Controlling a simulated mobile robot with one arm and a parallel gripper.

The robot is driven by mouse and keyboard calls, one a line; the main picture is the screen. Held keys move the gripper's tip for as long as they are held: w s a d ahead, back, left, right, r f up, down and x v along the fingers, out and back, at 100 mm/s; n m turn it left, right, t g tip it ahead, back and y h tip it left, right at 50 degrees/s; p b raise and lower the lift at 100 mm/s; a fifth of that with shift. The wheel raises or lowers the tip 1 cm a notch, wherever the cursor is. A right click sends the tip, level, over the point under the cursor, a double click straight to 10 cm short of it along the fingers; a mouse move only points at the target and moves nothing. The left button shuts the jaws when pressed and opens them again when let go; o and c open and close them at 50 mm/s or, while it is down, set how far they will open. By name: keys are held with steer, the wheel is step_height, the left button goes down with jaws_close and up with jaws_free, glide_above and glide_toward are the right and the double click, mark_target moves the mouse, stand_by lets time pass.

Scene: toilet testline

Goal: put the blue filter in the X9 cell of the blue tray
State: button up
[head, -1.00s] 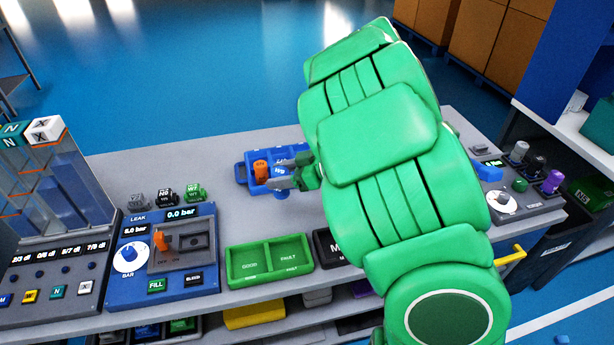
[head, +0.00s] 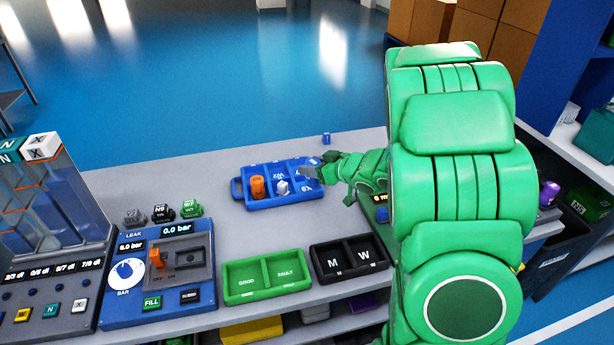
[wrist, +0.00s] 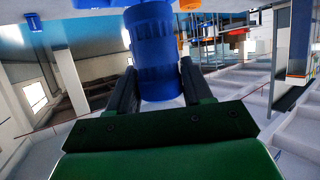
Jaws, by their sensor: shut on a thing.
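The blue filter (wrist: 152,50) is a ribbed cylinder between the two fingers of my gripper (wrist: 150,90) in the wrist view. My gripper is shut on it. In the head view my gripper (head: 314,173) is at the right end of the blue tray (head: 237,190), over or beside its right cells; its height above the tray is hard to tell. The filter is mostly hidden there by the gripper. The tray holds an orange filter (head: 257,187) at left and a small whitish piece (head: 283,188) near the middle. A label that looks like X9 shows at its front right.
A green two-part tray (head: 264,277) and a black tray marked M and W (head: 348,257) lie in front. The leak tester (head: 158,272) stands at left. Bare bench lies left of the blue tray.

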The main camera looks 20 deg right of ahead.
steer(key=shift+w+d+f, duration=0.15)
steer(key=shift+w+f, duration=1.3)
steer(key=shift+w, duration=0.3)
steer(key=shift+w+d+f, duration=0.15)
steer(key=shift+w+f, duration=1.35)
steer(key=shift+w, duration=0.3)
steer(key=shift+w+d+f, duration=0.15)
steer(key=shift+w+f, duration=1.3)
steer(key=shift+w, duration=0.3)
steer(key=shift+f, duration=1.35)
steer(key=shift+f, duration=0.15)
steer(key=o, duration=1.1)
